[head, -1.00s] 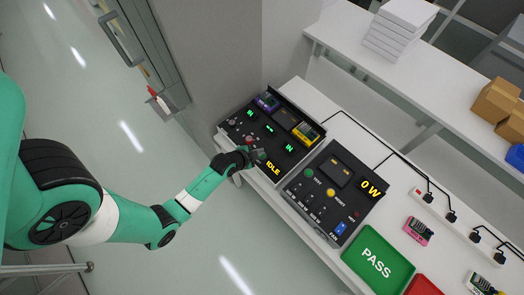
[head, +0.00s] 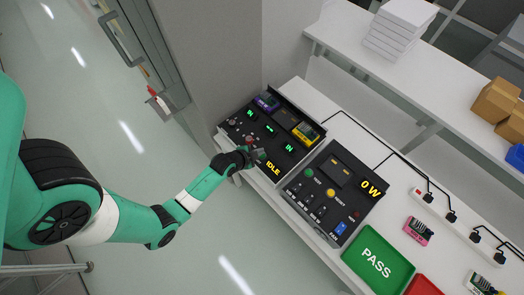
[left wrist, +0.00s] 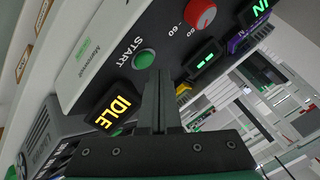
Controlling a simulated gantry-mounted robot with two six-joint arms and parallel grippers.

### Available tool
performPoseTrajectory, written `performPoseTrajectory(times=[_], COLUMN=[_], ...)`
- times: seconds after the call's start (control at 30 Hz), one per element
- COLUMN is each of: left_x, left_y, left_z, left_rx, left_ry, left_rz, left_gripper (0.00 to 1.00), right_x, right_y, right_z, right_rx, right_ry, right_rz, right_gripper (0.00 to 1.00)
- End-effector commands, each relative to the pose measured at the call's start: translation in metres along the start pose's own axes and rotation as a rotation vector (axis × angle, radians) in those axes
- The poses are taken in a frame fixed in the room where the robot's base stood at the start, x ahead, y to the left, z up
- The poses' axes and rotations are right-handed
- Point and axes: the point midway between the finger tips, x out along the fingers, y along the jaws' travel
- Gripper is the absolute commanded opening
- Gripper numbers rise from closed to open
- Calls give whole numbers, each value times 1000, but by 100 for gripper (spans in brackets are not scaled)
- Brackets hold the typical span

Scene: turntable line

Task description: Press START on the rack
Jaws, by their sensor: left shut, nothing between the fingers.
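The rack (head: 229,127) is a black-topped panel on the white bench, with lit green displays and a yellow IDLE display (head: 273,168). In the left wrist view, the green START button (left wrist: 144,58) sits beside its white START label, near the IDLE display (left wrist: 113,112) and a red knob (left wrist: 200,13). My left gripper (head: 257,154) is shut and empty at the rack's front edge. In the left wrist view its fingertips (left wrist: 158,74) are right beside the START button; I cannot tell if they touch it. In the head view the gripper hides the button. My right gripper is out of view.
A second black panel (head: 330,235) reading 0 W stands right of the rack. A green PASS tray (head: 378,262) and a red tray (head: 423,286) lie further along. A grey wall (head: 215,50) stands behind the rack. Open floor lies left.

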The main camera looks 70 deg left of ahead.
Motion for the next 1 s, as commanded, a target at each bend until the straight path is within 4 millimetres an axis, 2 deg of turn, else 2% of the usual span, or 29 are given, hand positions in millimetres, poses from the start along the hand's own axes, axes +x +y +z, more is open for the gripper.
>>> performPoseTrajectory(times=[1.0], left_x=[6], left_y=[4], left_z=[4], left_rx=[0], left_ry=[0], left_rz=[0], left_gripper=[0], right_x=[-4], right_y=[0], right_z=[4], right_rx=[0], right_ry=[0], right_rz=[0], right_gripper=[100])
